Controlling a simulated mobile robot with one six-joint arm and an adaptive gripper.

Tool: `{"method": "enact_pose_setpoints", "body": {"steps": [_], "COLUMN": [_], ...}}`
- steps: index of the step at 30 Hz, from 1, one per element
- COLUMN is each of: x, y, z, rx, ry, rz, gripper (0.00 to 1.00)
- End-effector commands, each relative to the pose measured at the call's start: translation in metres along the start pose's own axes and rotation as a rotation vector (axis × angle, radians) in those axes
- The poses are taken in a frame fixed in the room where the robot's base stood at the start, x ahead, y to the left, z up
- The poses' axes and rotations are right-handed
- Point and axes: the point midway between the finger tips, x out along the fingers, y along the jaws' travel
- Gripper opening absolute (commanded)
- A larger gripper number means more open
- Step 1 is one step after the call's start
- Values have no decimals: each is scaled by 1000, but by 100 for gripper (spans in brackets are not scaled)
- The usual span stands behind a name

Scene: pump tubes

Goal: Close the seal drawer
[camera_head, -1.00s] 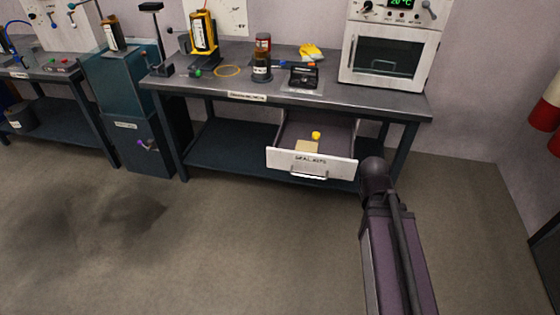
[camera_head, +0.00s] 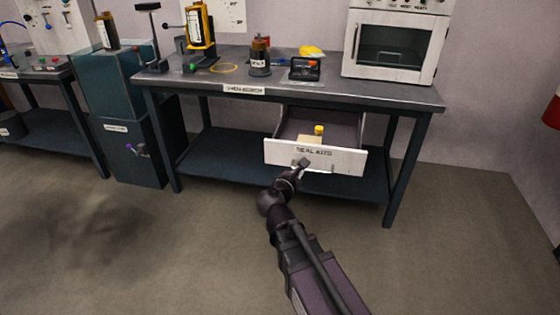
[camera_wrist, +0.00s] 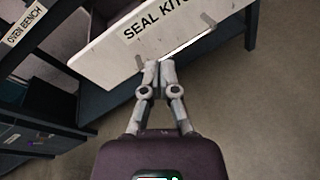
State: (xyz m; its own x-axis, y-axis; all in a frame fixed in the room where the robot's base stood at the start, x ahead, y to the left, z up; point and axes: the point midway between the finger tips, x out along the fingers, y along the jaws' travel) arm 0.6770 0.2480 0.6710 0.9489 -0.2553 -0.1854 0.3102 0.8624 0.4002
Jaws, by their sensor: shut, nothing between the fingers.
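The seal drawer (camera_head: 345,160) is pulled out under the oven bench. Its white front is labelled "SEAL KITS" and has a bar handle. In the head view a yellow item (camera_head: 319,129) and a tan item (camera_head: 309,139) lie inside it. My gripper (camera_head: 302,163) is at the drawer front, near the handle and left of its middle. In the wrist view the drawer front (camera_wrist: 100,45) fills the top, with the handle (camera_wrist: 190,45) at upper right. The shut fingertips (camera_wrist: 159,64) are close to the front's lower edge by the handle; I cannot tell whether they touch.
The bench (camera_head: 400,95) has a lower shelf (camera_head: 225,155) and a leg (camera_head: 400,175) right of the drawer. An oven (camera_head: 397,47) and several small items stand on top. A teal cabinet (camera_head: 130,150) is at left. The floor in front is clear.

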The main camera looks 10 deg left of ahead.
Motion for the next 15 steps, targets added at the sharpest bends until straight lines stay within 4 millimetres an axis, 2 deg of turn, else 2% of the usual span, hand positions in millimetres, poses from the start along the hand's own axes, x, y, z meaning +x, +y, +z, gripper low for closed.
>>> {"method": "enact_pose_setpoints", "body": {"steps": [1, 6, 9, 15], "x": [-5, -25, -34, -39], "y": [13, 52, 65, 73], "z": [-18, -39, -45, -48], "rx": [-81, -313, -392, -443], "ry": [-20, -90, -118, -138], "rz": [55, 194, 239, 265], "gripper": [0, 0, 0, 0]}}
